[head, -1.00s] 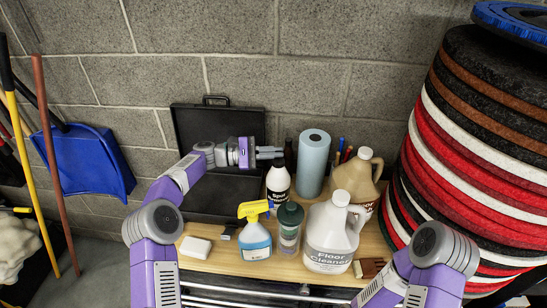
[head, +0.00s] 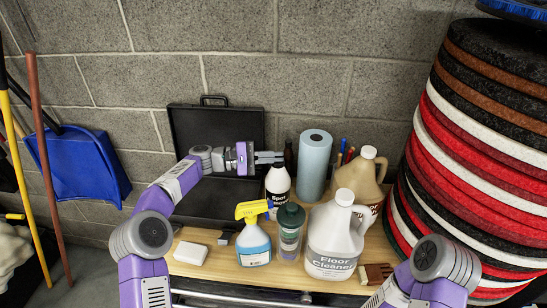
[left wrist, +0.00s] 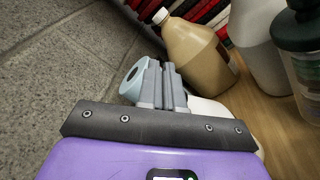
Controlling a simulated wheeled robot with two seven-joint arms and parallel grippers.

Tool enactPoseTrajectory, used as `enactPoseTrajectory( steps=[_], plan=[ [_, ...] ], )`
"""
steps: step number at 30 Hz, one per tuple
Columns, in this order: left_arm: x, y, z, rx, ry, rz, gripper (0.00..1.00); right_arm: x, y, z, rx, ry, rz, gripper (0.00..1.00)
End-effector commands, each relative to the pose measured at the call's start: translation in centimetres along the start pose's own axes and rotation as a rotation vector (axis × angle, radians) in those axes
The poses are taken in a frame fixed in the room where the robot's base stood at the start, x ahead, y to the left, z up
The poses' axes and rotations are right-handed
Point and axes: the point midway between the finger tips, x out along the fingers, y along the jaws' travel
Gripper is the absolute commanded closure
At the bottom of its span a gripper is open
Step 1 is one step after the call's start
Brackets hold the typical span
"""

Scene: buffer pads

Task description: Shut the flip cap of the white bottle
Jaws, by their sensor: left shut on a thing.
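The white bottle (head: 278,187), with a black label, stands on the wooden shelf top in front of the open black case. My left gripper (head: 270,158) reaches in from the left, and its fingertips are right at the bottle's top. It is shut on the top part there, which I take to be the flip cap. The fingers hide the cap, so its angle cannot be told. In the left wrist view the gripper (left wrist: 160,85) has its fingers close together, with a pale part of the white bottle (left wrist: 215,112) below them. My right gripper is out of view.
Close by stand a blue paper roll (head: 315,160), a tan jug (head: 358,182), a white floor cleaner jug (head: 333,237), a green-capped bottle (head: 290,232) and a yellow-headed spray bottle (head: 253,235). The black case (head: 190,125) is behind. Stacked pads (head: 480,150) rise at the right.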

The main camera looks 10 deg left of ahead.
Motion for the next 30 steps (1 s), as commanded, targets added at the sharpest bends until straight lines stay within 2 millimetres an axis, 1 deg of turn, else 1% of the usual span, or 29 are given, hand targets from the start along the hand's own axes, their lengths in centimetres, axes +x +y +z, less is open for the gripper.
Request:
enactPoseTrajectory(
  steps=[2, 3, 5, 6, 8, 14, 17, 20, 27, 30],
  plan=[
    [0.0, 0.0, -0.1, -0.001, 0.002, 0.000, 1.00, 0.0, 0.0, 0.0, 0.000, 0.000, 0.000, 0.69],
    [0.0, 0.0, -0.1, -0.001, 0.001, 0.000, 0.92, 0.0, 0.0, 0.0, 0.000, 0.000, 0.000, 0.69],
    [0.0, 0.0, -0.1, -0.002, 0.001, 0.000, 0.83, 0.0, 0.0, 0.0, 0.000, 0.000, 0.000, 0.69],
    [0.0, 0.0, -0.1, -0.002, 0.001, 0.000, 0.76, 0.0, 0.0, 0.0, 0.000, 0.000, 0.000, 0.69],
    [0.0, 0.0, -0.1, -0.002, 0.001, 0.000, 0.69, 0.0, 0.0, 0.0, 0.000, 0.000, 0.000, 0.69],
    [0.0, 0.0, 0.0, -0.002, 0.000, 0.000, 0.69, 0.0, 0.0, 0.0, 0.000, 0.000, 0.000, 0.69],
    [-0.6, 0.0, -0.1, -0.002, 0.001, 0.001, 0.69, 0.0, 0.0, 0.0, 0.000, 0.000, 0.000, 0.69],
    [-1.9, 0.0, -0.1, -0.002, 0.003, 0.002, 0.69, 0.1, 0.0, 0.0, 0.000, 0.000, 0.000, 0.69],
    [-6.0, 0.0, -0.1, -0.001, 0.004, 0.002, 0.69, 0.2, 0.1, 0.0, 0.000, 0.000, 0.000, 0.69],
    [-7.0, 0.0, -0.1, -0.001, 0.003, 0.001, 0.69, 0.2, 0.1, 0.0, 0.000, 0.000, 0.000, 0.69]
  ],
)
